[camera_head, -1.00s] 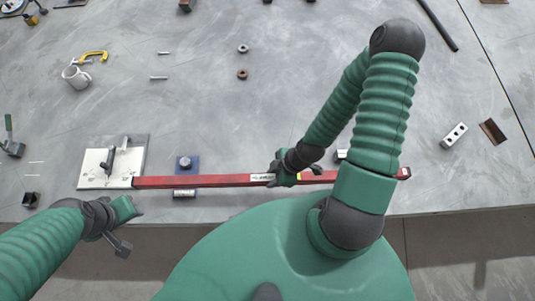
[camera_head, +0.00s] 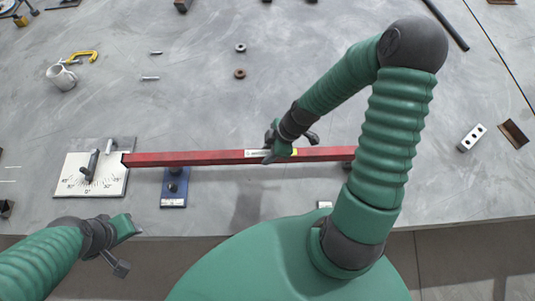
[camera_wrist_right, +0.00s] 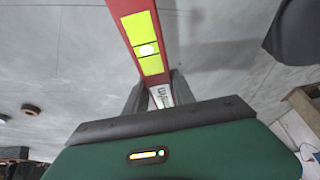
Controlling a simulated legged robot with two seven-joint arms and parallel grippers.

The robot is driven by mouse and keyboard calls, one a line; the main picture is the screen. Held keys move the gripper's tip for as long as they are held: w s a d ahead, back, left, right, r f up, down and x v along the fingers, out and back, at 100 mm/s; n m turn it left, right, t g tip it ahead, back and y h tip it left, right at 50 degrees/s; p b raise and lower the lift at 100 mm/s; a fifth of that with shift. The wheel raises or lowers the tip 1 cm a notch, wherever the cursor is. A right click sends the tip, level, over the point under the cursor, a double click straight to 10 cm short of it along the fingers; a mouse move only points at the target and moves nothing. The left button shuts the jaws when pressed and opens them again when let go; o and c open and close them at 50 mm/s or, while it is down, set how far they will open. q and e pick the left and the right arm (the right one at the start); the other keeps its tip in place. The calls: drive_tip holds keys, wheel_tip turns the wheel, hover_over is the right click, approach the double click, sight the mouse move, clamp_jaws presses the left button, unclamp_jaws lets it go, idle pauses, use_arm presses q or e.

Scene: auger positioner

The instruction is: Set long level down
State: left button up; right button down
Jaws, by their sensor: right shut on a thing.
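The long level (camera_head: 200,158) is a red bar lying roughly left to right in the head view. My right gripper (camera_head: 278,145) is shut on it near its pale label; the right wrist view also shows the level (camera_wrist_right: 127,18), with a yellow vial window, between my jaws (camera_wrist_right: 160,95). A shadow below suggests it is raised off the table. Its left end overlaps the right edge of the white angle-marked plate (camera_head: 72,185); touching cannot be told. Its right end is behind my arm. My left gripper (camera_head: 125,246) is empty near the table's front edge; its jaw opening is unclear.
A blue block (camera_head: 174,190) with a dark knob sits just under the level's left part. Dark handles stand on the plate. A mug (camera_head: 61,77), yellow clamp (camera_head: 80,57), rings (camera_head: 240,73) and a metal block (camera_head: 471,138) lie farther off. The grey table's middle is clear.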

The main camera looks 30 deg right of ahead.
drive_tip(key=shift+f, duration=0.55)
drive_tip(key=shift+a, duration=0.1)
drive_tip(key=shift+f+b, duration=0.3)
drive_tip(key=shift+f, duration=0.05)
drive_tip(key=c, duration=1)
unclamp_jaws()
drive_tip(key=shift+c, duration=0.2)
